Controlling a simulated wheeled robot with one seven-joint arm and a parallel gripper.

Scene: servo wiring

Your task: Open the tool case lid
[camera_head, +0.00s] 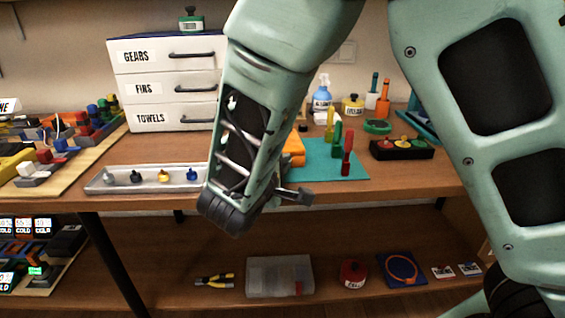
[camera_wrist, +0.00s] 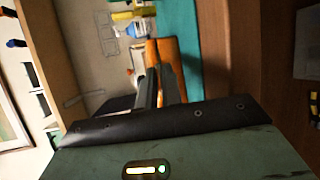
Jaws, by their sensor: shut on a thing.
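The tool case appears to be the orange case (camera_head: 294,148) on the teal mat, mostly hidden behind my arm in the head view. In the wrist view the orange case (camera_wrist: 171,68) shows as two orange strips with a dark line between them. My gripper (camera_wrist: 154,88) has its dark fingers close together at the near end of the case. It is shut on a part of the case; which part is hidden. In the head view my gripper (camera_head: 300,197) points right, in front of the table edge. I cannot tell how far the lid stands open.
The teal mat (camera_head: 322,169) holds upright red, green and yellow tools. A grey tray (camera_head: 105,180) with small knobs lies left of my arm. White drawers (camera_head: 125,88) stand behind. A black button box (camera_head: 402,150) is at right. A translucent box (camera_head: 275,275) lies on the lower shelf.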

